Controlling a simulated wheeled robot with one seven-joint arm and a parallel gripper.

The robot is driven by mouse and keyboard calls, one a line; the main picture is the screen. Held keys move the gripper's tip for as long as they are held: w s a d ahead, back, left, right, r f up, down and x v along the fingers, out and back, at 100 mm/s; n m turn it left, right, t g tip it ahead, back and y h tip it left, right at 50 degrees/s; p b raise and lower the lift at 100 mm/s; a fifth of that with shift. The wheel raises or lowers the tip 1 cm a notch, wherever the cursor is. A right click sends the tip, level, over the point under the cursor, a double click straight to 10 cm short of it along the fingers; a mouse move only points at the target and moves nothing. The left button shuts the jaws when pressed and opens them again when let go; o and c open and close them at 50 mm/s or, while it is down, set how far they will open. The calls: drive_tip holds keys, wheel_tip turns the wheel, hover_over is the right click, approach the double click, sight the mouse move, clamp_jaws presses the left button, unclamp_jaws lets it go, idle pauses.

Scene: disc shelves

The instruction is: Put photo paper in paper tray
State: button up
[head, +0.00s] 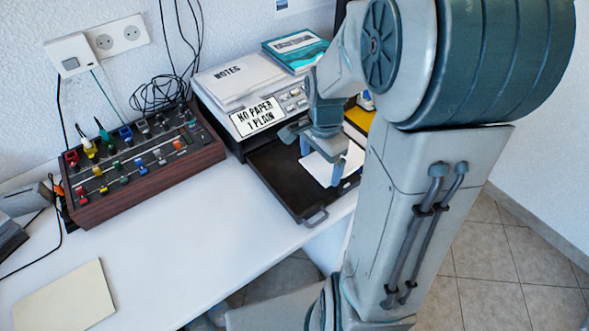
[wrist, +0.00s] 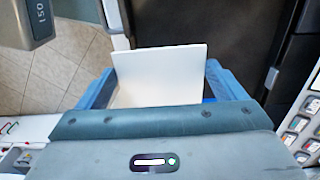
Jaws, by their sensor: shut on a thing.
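My gripper (head: 335,168) is shut on a white sheet or thin stack of photo paper (head: 323,165). The paper is over the black pulled-out paper tray (head: 277,183) of the printer. In the wrist view the photo paper (wrist: 160,75) stands up between the blue fingers of my gripper (wrist: 165,82), with the dark tray (wrist: 200,22) behind it. The printer (head: 285,103) shows a sign reading "NO PAPER 1 PLAIN". I cannot tell whether the paper touches the tray floor. My arm hides the tray's right side.
A notes pad (head: 236,78) and a teal book (head: 297,50) lie on the printer. A wooden control box (head: 140,160) with colored knobs and cables stands to the left. A cream sheet (head: 65,298) lies at the front left. The white table between them is clear.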

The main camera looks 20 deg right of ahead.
hover_over(288, 187)
wheel_tip(288, 187, down, 5)
drive_tip(key=shift+r, duration=0.15)
drive_tip(key=shift+f, duration=0.2)
drive_tip(key=shift+f+b, duration=0.45)
drive_tip(key=shift+f, duration=1.4)
drive_tip(key=shift+f, duration=0.2)
drive_tip(key=o, duration=0.7)
drive_tip(key=shift+r, duration=0.15)
